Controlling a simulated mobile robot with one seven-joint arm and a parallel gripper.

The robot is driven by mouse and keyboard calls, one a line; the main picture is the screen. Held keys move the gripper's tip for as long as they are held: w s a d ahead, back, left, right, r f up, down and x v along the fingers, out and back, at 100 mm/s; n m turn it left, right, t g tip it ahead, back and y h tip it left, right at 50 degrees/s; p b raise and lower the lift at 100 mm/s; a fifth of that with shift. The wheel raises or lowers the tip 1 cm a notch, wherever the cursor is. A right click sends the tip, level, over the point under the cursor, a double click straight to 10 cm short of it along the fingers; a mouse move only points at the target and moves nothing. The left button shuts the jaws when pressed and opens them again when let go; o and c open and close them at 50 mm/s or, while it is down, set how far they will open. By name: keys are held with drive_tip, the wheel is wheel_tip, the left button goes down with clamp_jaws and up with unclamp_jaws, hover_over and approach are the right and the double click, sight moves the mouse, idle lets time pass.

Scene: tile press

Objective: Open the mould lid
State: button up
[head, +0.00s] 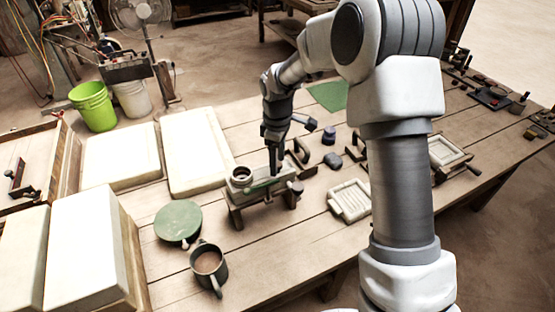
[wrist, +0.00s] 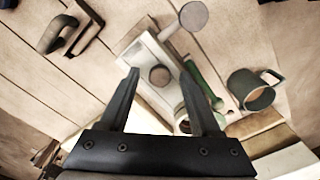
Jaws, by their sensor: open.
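A pale grey, bench-like body (head: 262,197) on short dark legs stands on the table, and I take it to be the mould. A green bar (head: 262,186) lies along it, and it also shows in the wrist view (wrist: 203,82). In the wrist view the pale top (wrist: 150,52) carries a dark round knob (wrist: 160,75), which lies between my fingers. My gripper (head: 273,172) points down over this body, fingers apart and empty; it also shows in the wrist view (wrist: 162,80). I cannot tell whether the fingertips touch anything. The lid's hinge is not clear.
A round jar (head: 241,176) sits at the body's left end. A green disc (head: 178,221) and a mug (head: 208,263) stand to the front left. A ribbed white tray (head: 349,200) and dark clamps (head: 300,158) lie to the right.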

clamp_jaws()
idle(1.4)
